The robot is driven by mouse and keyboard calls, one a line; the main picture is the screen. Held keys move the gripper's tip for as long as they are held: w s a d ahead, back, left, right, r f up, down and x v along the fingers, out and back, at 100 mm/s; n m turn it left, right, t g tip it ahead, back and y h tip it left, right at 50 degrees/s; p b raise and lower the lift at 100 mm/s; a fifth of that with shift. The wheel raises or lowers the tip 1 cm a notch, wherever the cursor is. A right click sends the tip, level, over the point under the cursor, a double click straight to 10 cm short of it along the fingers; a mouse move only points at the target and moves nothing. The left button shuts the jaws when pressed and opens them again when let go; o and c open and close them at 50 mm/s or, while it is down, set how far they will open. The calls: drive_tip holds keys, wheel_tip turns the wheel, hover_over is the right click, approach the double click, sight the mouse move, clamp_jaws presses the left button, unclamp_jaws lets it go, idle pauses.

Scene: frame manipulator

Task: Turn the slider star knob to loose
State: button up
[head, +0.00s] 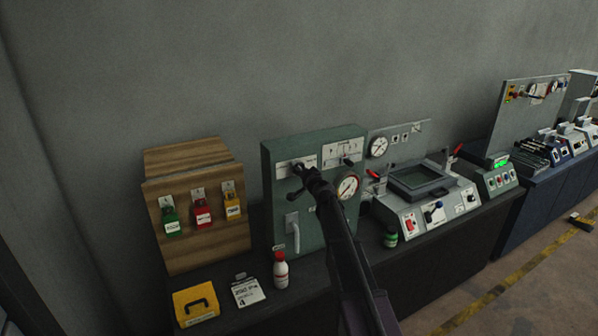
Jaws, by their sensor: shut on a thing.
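The green cabinet (278,230) stands on the dark bench and has two white label plates on its upper front. My gripper (300,173) is at the left label plate (286,170), shut on a dark knob there. My gripper hides most of this knob, so its star shape and the way it points cannot be made out. The plate's lettering is too small to read. The right label plate (343,150) carries another small black control (348,161). My arm comes up from the bottom of the head view and covers the cabinet's lower right.
A round gauge (347,186) and a pale handle (292,229) are close to my gripper. A wooden box (205,250) with padlocks stands left. A white bottle (281,270), yellow case (196,304) and grey console (400,219) share the bench (450,260).

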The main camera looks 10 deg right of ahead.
drive_tip(key=shift+s+f+n, duration=0.1)
drive_tip(key=shift+s+n, duration=0.1)
drive_tip(key=shift+n, duration=0.8)
drive_tip(key=o, duration=0.9)
drive_tip(key=shift+o, duration=0.8)
drive_tip(key=shift+w, duration=0.1)
